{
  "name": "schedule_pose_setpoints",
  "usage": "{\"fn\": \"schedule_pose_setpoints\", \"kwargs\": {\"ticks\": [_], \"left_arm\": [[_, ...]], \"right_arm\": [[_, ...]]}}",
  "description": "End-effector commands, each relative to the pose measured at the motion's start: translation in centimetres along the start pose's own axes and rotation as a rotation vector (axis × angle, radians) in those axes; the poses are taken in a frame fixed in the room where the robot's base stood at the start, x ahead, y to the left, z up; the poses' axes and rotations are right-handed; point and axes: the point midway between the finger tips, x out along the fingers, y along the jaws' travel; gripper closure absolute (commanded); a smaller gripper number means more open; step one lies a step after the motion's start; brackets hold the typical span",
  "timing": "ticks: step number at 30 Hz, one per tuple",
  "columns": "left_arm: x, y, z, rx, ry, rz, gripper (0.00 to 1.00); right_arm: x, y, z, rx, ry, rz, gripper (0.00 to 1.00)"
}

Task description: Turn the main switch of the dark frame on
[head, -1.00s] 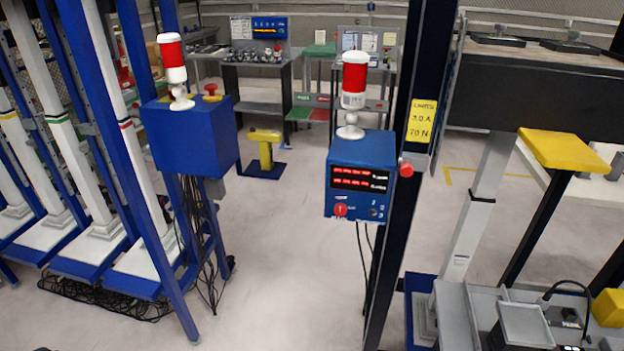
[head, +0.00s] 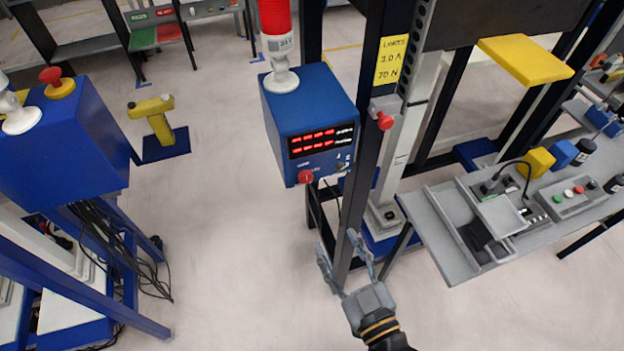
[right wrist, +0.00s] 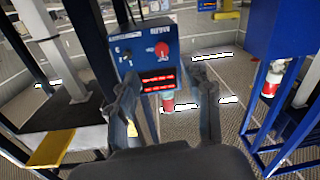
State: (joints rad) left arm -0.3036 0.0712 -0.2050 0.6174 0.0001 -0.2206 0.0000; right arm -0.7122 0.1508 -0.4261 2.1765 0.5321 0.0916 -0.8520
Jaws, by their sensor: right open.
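The dark frame's upright post (head: 366,150) carries a blue control box (head: 283,128) with a lit red display (head: 320,140). A red round main switch (head: 306,177) sits at the box's lower left front, beside a small dark knob. My right gripper (head: 337,241) is open and empty, below the box and apart from it. In the right wrist view the box (right wrist: 128,62) appears upside down beyond the open fingers (right wrist: 163,78), with the red switch (right wrist: 162,49) clear to see. The switch's exact turn is too small to tell. My left gripper is out of view.
A red-and-white lamp (head: 278,45) stands on the box. A red button (head: 385,120) sticks out from the post, below a yellow limits label (head: 391,60). Another blue box (head: 65,145) stands left. A grey bench (head: 450,235) with devices lies right. Floor left of the gripper is clear.

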Motion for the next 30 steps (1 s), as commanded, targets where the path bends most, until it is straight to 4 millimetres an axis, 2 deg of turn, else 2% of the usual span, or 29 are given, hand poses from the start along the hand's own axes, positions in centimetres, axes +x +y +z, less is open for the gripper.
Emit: {"fn": "schedule_pose_setpoints", "kwargs": {"ticks": [2, 6, 12, 21, 25, 30], "left_arm": [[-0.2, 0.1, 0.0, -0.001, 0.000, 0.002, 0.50], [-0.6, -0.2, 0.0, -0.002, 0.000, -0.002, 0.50], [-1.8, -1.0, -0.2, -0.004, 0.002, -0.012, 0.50], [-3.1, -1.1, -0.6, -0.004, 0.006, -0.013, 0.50], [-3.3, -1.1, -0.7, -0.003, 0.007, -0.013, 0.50], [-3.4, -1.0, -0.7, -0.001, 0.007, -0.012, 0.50]], "right_arm": [[0.0, 0.3, -1.5, 0.000, 0.024, 0.009, 0.50], [1.2, 0.5, -2.1, -0.001, 0.035, 0.015, 0.50], [5.1, 0.6, -2.4, -0.001, 0.034, 0.015, 0.50], [11.1, 0.6, -2.4, 0.000, 0.032, 0.013, 0.50], [12.7, 0.6, -2.3, 0.000, 0.030, 0.013, 0.50], [13.6, 0.6, -2.2, -0.001, 0.029, 0.012, 0.50]]}}
